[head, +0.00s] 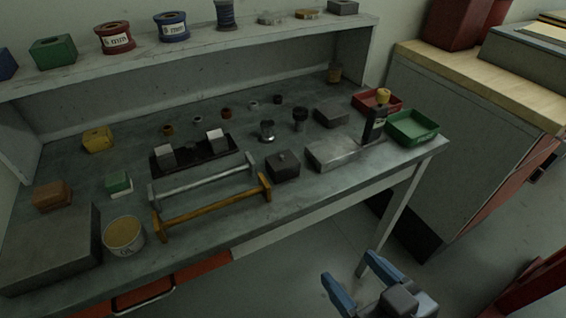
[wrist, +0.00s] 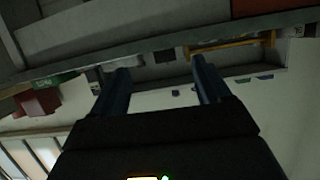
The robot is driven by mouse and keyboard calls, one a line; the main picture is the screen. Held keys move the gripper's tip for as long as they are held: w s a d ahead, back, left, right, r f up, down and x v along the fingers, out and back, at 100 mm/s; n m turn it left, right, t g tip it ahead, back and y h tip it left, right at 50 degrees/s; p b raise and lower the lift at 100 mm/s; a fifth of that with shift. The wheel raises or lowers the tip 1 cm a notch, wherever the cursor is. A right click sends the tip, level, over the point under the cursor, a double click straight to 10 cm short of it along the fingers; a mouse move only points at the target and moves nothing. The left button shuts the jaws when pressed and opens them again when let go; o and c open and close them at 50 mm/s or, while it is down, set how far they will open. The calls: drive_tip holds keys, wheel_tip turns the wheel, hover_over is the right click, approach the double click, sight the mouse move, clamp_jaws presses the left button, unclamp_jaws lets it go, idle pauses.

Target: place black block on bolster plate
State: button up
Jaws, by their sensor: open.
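A dark, nearly black block (head: 283,167) with a small knob on top sits on the workbench near its front edge, between the orange-ended bar and a light grey metal slab (head: 331,153). A flatter dark grey block (head: 331,117) lies behind that slab. A large dark grey plate (head: 48,252) lies at the bench's left front. I cannot tell for certain which of these slabs is the bolster plate. My gripper (head: 362,276) is open and empty, off the bench's front side and apart from everything on it. Its two blue fingers also show in the wrist view (wrist: 160,72).
A black fixture (head: 193,155) with two pale blocks, two long bars (head: 212,210) and a tin (head: 124,235) crowd the front left. A dark upright tool (head: 375,122) stands by the green tray (head: 411,127) and red tray (head: 366,100). A shelf with spools runs behind. Floor before the bench is clear.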

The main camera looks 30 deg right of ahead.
approach(283, 160)
drive_tip(key=shift+w+d+r+n+g+p, duration=0.15)
drive_tip(key=shift+w+n+g+p, duration=0.15)
drive_tip(key=shift+p, duration=0.15)
drive_tip(key=p+x, duration=0.1)
drive_tip(key=x, duration=0.6)
drive_tip(key=shift+w, duration=0.2)
drive_tip(key=shift+f+p+x, duration=0.2)
drive_tip(key=shift+p+x, duration=0.3)
drive_tip(key=shift+x, duration=1.8)
drive_tip(key=shift+s, duration=0.1)
drive_tip(key=shift+c, duration=0.4)
clamp_jaws()
drive_tip(key=shift+r, duration=0.2)
